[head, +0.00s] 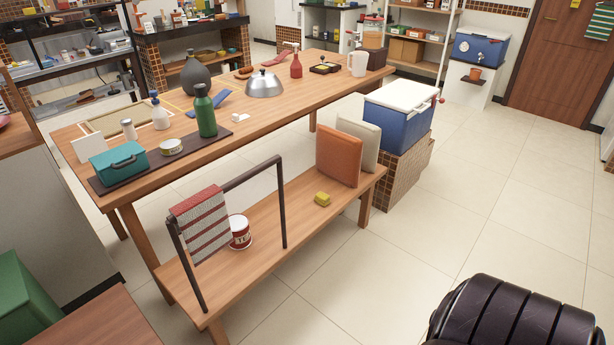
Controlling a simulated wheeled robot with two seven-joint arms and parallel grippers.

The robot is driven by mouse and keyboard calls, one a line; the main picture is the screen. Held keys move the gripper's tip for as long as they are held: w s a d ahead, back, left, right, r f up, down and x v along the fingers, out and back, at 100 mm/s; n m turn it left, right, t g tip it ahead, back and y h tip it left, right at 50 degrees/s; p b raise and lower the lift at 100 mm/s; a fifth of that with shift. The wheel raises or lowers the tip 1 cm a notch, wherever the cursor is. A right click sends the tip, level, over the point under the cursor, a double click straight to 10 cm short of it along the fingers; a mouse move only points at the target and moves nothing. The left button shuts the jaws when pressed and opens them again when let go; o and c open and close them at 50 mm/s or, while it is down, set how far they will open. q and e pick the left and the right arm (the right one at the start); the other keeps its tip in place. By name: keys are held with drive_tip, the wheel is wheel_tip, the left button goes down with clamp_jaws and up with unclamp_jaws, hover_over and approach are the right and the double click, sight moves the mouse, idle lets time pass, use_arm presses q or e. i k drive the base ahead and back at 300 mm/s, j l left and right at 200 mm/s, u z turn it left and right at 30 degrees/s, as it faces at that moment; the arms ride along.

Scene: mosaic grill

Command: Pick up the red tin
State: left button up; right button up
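A red tin (240,232) with a pale label band and pale rim stands upright on the low wooden bench (273,226). A red-and-white striped towel (203,225) hangs on a dark metal rail (254,174) in front of it and hides its left part. The rail stands on the bench, with one post left of the tin and one to its right. Neither of my grippers shows in the head view. A dark ribbed part (515,315) at the lower right is possibly mine.
An orange cushion (338,155), a pale cushion and a yellow sponge (322,199) are on the bench. Behind it a long table (262,125) holds bottles, a teal box and a metal dome. A blue cooler (398,112) stands right. The tiled floor (400,255) in front is clear.

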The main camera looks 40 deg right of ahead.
sight(239, 224)
drive_tip(key=z, duration=0.85)
drive_tip(key=u, duration=0.45)
drive_tip(key=i+l+u, duration=0.15)
drive_tip(key=l+u, duration=0.15)
drive_tip(key=i+l+u, duration=0.1)
drive_tip(key=l+u, duration=0.2)
drive_tip(key=i+l+u, duration=0.1)
drive_tip(key=l+u, duration=0.2)
drive_tip(key=l, duration=0.15)
